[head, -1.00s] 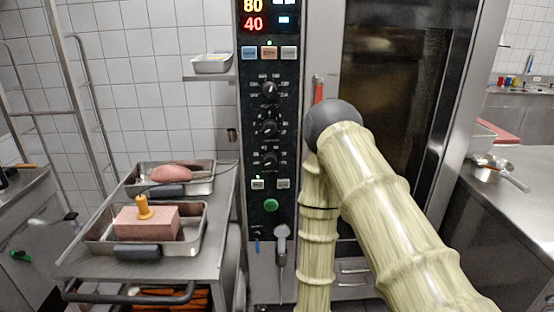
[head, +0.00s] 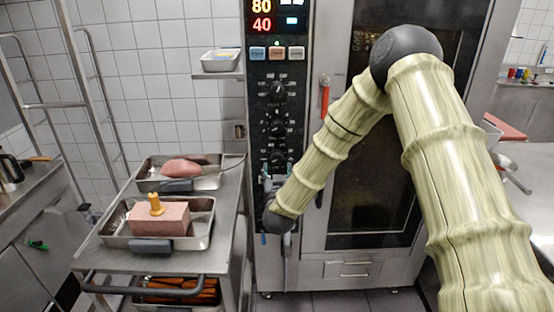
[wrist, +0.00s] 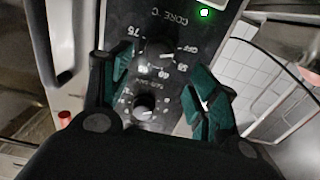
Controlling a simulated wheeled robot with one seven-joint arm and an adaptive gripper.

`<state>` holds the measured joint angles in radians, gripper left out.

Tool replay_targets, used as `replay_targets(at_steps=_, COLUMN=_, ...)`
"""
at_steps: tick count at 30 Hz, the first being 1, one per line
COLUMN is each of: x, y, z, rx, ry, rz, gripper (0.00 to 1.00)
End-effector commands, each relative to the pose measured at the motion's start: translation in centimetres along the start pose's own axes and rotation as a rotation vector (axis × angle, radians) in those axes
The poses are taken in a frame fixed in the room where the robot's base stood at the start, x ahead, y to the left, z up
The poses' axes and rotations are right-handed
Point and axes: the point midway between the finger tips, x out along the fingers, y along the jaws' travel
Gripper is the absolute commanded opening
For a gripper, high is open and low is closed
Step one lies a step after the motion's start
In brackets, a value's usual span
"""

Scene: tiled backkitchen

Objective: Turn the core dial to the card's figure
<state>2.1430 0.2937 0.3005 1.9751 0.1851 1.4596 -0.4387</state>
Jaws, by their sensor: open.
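The core dial (wrist: 158,50) is a black knob under the "CORE °C" lettering in the wrist view, with OFF and several figures around it. Its pointer direction is not clear. A second black dial (wrist: 145,106) with a pale pointer lies nearer my palm. My gripper (wrist: 163,80) is open and empty, its green-padded fingers spread on either side of the dials, and I see no contact with the core dial. In the head view my gripper (head: 272,185) is at the lower control panel (head: 262,110), covering part of it. I cannot make out a card with a figure.
A steel cart (head: 228,215) at left carries two trays with a pink block (head: 172,220) and meat (head: 182,168). A small shelf with a container (head: 221,61) juts out left of the panel. The oven door handle (head: 324,95) is right of it.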

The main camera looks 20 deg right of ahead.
Motion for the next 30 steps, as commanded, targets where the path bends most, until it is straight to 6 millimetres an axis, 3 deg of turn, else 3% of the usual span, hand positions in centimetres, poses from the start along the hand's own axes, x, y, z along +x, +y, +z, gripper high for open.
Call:
replay_targets(at_steps=9, x=5.2, y=0.1, z=-0.2, rx=0.001, ry=-0.001, rz=0.001, gripper=0.6)
replay_targets(at_steps=15, x=7.2, y=0.1, z=0.0, rx=0.001, ry=-0.002, rz=0.001, gripper=0.6)
replay_targets(at_steps=28, x=7.8, y=0.0, z=0.1, rx=0.0, ry=-0.002, rz=0.0, gripper=0.6)
replay_targets(at_steps=30, x=7.8, y=0.0, z=0.1, rx=0.0, ry=-0.002, rz=0.0, gripper=0.48)
